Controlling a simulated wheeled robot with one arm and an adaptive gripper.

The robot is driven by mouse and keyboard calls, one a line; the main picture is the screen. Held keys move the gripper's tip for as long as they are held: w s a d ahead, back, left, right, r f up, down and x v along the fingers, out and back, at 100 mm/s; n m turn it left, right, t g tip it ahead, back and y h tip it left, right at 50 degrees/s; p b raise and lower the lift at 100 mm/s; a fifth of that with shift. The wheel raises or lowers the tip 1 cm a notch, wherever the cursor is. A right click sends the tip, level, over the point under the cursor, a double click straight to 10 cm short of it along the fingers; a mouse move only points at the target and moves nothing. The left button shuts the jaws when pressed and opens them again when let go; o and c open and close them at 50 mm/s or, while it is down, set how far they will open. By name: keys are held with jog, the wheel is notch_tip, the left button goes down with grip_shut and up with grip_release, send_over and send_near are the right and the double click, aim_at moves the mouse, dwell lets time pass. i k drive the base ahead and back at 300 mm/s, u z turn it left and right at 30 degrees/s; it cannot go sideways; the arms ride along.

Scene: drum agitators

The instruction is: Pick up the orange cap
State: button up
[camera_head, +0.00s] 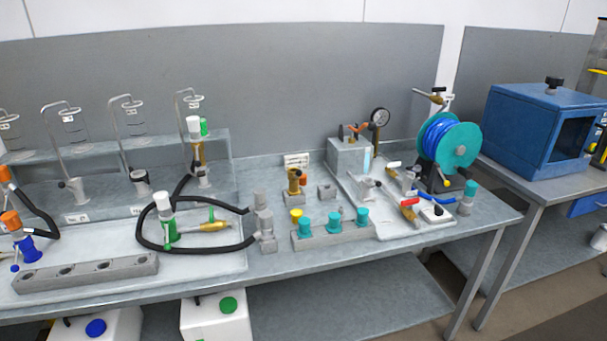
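Several orange parts show in the head view, and I cannot tell for sure which is the orange cap. An orange top (10,220) sits on a blue fitting (26,243) at the far left, with a black hose beside it. Another orange piece (5,174) stands behind it, cut by the left edge. My gripper is not in view.
A grey holed block (86,273) lies front left. A black hose (205,249) loops around a white-topped green fitting (167,222). A grey block (333,233) carries teal caps. A hose reel (450,145) and blue box (545,128) stand right. Jugs are below the table.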

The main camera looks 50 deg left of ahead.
aim_at(302, 180)
jog(key=u, duration=0.65)
jog(key=i, duration=0.8)
jog(key=u, duration=1.15)
jog(key=i, duration=0.25)
jog(key=z, duration=1.65)
jog(key=i, duration=1.6)
jog(key=u, duration=3.85)
